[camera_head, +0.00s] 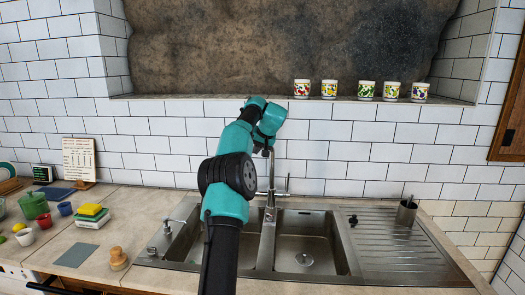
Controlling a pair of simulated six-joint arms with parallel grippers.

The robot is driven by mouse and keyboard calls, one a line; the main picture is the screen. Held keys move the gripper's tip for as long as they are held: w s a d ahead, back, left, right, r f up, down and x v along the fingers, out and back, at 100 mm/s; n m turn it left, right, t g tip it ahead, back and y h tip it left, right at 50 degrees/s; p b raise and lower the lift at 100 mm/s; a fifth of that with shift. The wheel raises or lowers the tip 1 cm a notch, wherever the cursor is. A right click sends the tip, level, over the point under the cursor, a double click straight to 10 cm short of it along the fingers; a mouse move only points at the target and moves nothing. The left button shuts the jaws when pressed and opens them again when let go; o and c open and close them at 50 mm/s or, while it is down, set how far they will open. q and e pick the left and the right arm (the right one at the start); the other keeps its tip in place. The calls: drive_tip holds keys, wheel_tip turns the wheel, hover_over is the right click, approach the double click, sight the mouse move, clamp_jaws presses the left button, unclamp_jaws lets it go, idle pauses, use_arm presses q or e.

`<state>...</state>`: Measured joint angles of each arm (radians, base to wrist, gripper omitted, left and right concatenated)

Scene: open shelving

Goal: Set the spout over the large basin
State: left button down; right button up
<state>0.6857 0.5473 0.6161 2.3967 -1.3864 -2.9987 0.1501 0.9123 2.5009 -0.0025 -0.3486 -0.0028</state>
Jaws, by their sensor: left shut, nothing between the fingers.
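The steel tap's spout (271,168) rises at the back of the sink, between the two basins. Its upper end is partly hidden by my left arm, so I cannot tell for certain which way it points. My right gripper is out of view.
A ribbed drainboard (395,250) with a metal utensil cup (406,212) lies right of the basins. A soap dispenser (168,227) stands at the left. Several mugs (329,89) line the ledge above.

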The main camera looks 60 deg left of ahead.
use_arm(q)
drive_tip(key=shift+s+a+f, duration=0.1)
drive_tip(key=shift+s+a, duration=0.05)
drive_tip(key=shift+a, duration=0.15)
idle(0.4)
drive_tip(key=s+d+r, duration=0.2)
drive_tip(key=d+r, duration=0.6)
drive_tip(key=r, duration=0.1)
drive_tip(key=shift+d+r, duration=0.15)
drive_tip(key=shift+d, duration=0.25)
drive_tip(key=shift+a, duration=0.1)
